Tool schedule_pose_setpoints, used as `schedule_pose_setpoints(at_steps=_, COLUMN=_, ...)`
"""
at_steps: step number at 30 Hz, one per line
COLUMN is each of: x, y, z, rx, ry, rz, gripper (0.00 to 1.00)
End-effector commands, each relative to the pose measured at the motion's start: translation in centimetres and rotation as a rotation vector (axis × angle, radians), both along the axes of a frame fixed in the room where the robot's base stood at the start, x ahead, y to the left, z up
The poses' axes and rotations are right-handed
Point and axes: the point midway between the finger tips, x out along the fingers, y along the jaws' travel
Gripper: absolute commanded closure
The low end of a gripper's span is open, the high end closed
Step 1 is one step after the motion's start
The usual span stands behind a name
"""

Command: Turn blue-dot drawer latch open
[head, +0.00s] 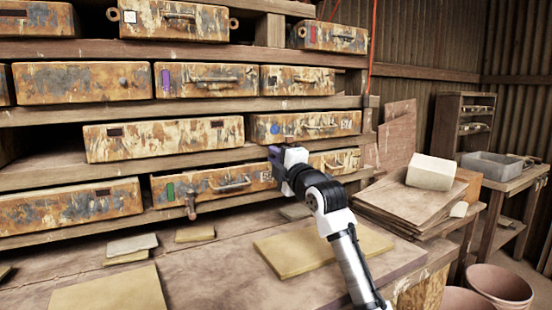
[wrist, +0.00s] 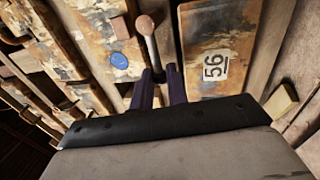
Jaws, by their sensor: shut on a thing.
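The blue-dot drawer (head: 303,127) is a rusty, peeling box front with a bar handle, in the upper right of the shelves in the head view. Its blue dot (head: 274,128) is near its left end; the dot also shows in the wrist view (wrist: 123,61). The latch (wrist: 150,45) is a lever with a round pale knob, beside the dot in the wrist view. My gripper (wrist: 160,75) has its two dark fingers closed around the latch's lower part, with the knob beyond the fingertips. In the head view my gripper (head: 274,153) hides the latch.
A drawer front marked 56 (wrist: 208,70) is beside the fingers in the wrist view. The green-marked drawer (head: 212,184) has a downward lever. Below, the worktable (head: 200,262) holds flat tiles. A stack of boards with a pale block (head: 431,172) stands at right.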

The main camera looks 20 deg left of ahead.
Motion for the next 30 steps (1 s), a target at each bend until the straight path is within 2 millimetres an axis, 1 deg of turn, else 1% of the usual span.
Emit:
schedule_pose_setpoints(at_steps=5, x=0.0, y=0.1, z=-0.2, rx=-0.002, ry=0.002, rz=0.001, gripper=1.00)
schedule_pose_setpoints(at_steps=6, x=0.0, y=0.1, z=-0.2, rx=-0.002, ry=0.002, rz=0.001, gripper=0.80)
schedule_pose_setpoints(at_steps=9, x=0.0, y=0.1, z=-0.1, rx=-0.002, ry=0.002, rz=0.001, gripper=0.70)
schedule_pose_setpoints(at_steps=17, x=-0.1, y=0.0, z=-0.1, rx=0.000, ry=0.001, rz=0.000, gripper=0.70)
schedule_pose_setpoints(at_steps=20, x=-0.4, y=-0.5, z=-0.3, rx=0.000, ry=0.000, rz=0.000, gripper=0.70)
schedule_pose_setpoints(at_steps=23, x=-1.2, y=-1.7, z=-0.6, rx=0.000, ry=0.000, rz=-0.001, gripper=0.70)
schedule_pose_setpoints(at_steps=30, x=-4.5, y=-5.9, z=-1.8, rx=0.000, ry=-0.001, rz=-0.002, gripper=0.70)
